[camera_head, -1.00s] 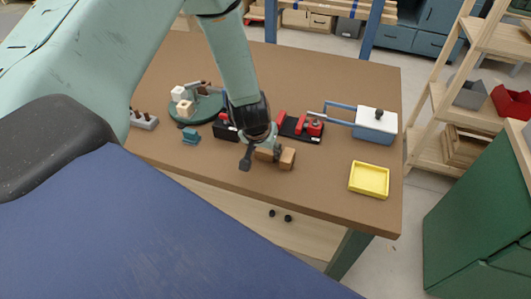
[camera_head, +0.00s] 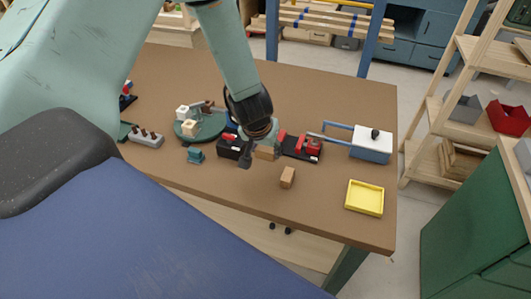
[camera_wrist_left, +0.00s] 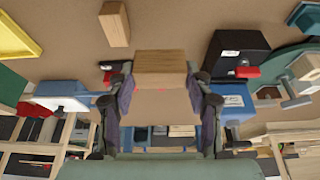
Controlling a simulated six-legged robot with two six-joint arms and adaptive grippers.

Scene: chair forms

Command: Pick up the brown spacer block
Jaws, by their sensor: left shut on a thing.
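My left gripper (camera_head: 258,148) is shut on a brown block (camera_head: 264,153), which sits between its two fingers in the wrist view (camera_wrist_left: 160,68). In the head view the gripper partly hides this block, and it looks raised off the table. A second brown block (camera_head: 287,177) stands free on the table, nearer the front edge; it also shows in the wrist view (camera_wrist_left: 114,23), apart from the fingers. My right gripper is not in view.
A black box (camera_head: 230,148) and a red-and-black fixture (camera_head: 303,147) stand close to the gripper. A yellow tray (camera_head: 364,198), a blue-and-white box (camera_head: 371,145) and a green round base (camera_head: 200,127) stand farther out. The table's front is mostly clear.

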